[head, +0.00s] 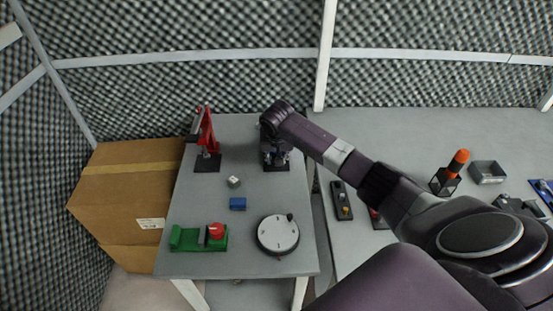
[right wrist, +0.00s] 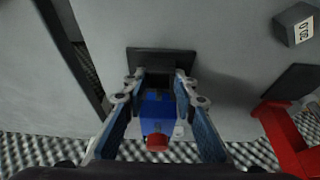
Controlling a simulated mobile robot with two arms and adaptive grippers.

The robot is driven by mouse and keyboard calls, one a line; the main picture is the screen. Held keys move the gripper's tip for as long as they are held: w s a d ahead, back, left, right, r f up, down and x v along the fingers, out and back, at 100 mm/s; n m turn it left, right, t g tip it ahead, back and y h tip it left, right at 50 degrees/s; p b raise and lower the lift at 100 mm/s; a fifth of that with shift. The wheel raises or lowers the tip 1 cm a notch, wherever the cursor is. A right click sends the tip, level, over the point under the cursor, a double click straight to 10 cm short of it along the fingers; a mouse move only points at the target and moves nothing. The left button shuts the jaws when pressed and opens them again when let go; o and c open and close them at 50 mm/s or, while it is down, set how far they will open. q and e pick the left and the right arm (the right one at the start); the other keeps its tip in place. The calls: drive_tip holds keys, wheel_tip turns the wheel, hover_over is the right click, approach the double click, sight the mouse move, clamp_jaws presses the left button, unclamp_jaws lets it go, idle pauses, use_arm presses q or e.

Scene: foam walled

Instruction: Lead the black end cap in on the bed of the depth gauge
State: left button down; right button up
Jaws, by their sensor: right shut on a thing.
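The depth gauge stands at the back right of the left table on a black base (head: 276,167). In the right wrist view I see its black base plate (right wrist: 150,54), and a blue body (right wrist: 157,112) with a red knob (right wrist: 157,142) between my fingers. My right gripper (right wrist: 160,78) is shut at the gauge, over the base plate. A dark piece (right wrist: 158,80) between its fingertips looks like the black end cap. Its contact with the bed cannot be made out. In the head view my wrist hides most of the gauge. My left gripper is not in view.
A red press (head: 207,135) stands left of the gauge. A grey labelled block (head: 234,182), a blue block (head: 238,203), a green fixture (head: 188,239) and a round dial (head: 278,235) lie in front. A cardboard box (head: 125,195) adjoins the table.

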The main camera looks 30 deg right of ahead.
drive_tip(key=shift+w+d+r, duration=0.45)
drive_tip(key=shift+r, duration=0.15)
drive_tip(key=o, duration=1.1)
drive_tip(key=shift+w, duration=0.1)
drive_tip(key=shift+w+a, duration=0.1)
drive_tip(key=shift+a, duration=0.05)
drive_tip(key=shift+r, duration=0.55)
drive_tip(key=v, duration=0.3)
drive_tip(key=s+a+v, duration=0.1)
drive_tip(key=v, duration=0.6)
drive_tip(key=shift+s+a+f, duration=0.15)
drive_tip(key=shift+s+a, duration=0.1)
drive_tip(key=shift+s, duration=0.05)
